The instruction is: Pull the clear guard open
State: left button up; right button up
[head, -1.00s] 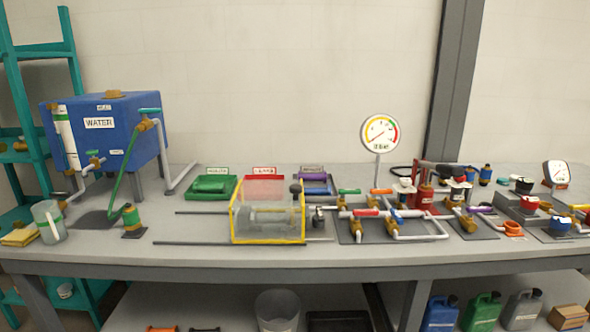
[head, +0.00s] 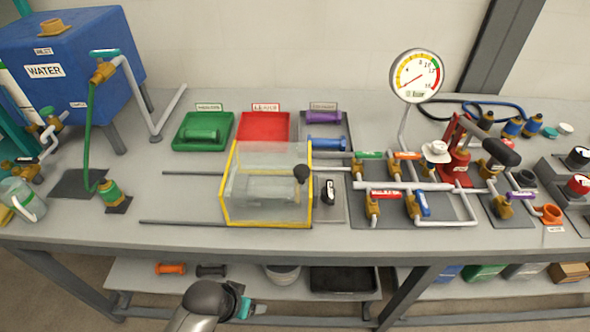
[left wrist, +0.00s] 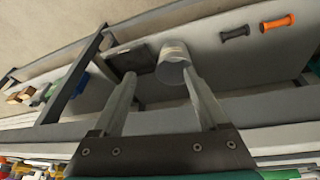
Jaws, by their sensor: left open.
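The clear guard (head: 265,155) is a see-through box with yellow edges, standing on the bench. A grey part shows dimly inside it. A dark round knob (head: 301,174) is at its right side. Two thin dark rails (head: 185,222) run out to its left. My left gripper (head: 248,307) is low in the head view, in front of the bench's front edge and well apart from the guard. In the left wrist view its two fingers (left wrist: 160,88) are spread and empty. My right gripper is not in view.
Green (head: 180,142), red (head: 264,128) and dark (head: 338,123) trays stand behind the guard. Piping with valves (head: 410,187) and a gauge (head: 416,76) are to its right. A blue water tank (head: 70,60) is at left. The bench left of the guard is mostly clear.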

pick_arm(q)
jog(key=w+d+r+m+h+p, duration=0.1)
jog(key=w+d+r, duration=0.1)
jog(key=w+r, duration=0.3)
jog(key=w+d+r+m+p, duration=0.1)
jog(key=w+d+r, duration=0.15)
jog(key=r, duration=0.45)
jog(key=m+p, duration=0.4)
jog(key=p, duration=0.1)
send_near(301, 170)
jog(key=b+x, duration=0.1)
jog(key=x, duration=0.7)
jog(key=shift+w+d+f+b, duration=0.1)
jog(key=shift+w+f+b, duration=0.15)
jog(key=shift+f+b, duration=0.05)
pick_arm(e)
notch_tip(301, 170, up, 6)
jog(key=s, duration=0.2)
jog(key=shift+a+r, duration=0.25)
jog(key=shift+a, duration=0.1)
pick_arm(q)
grip_shut()
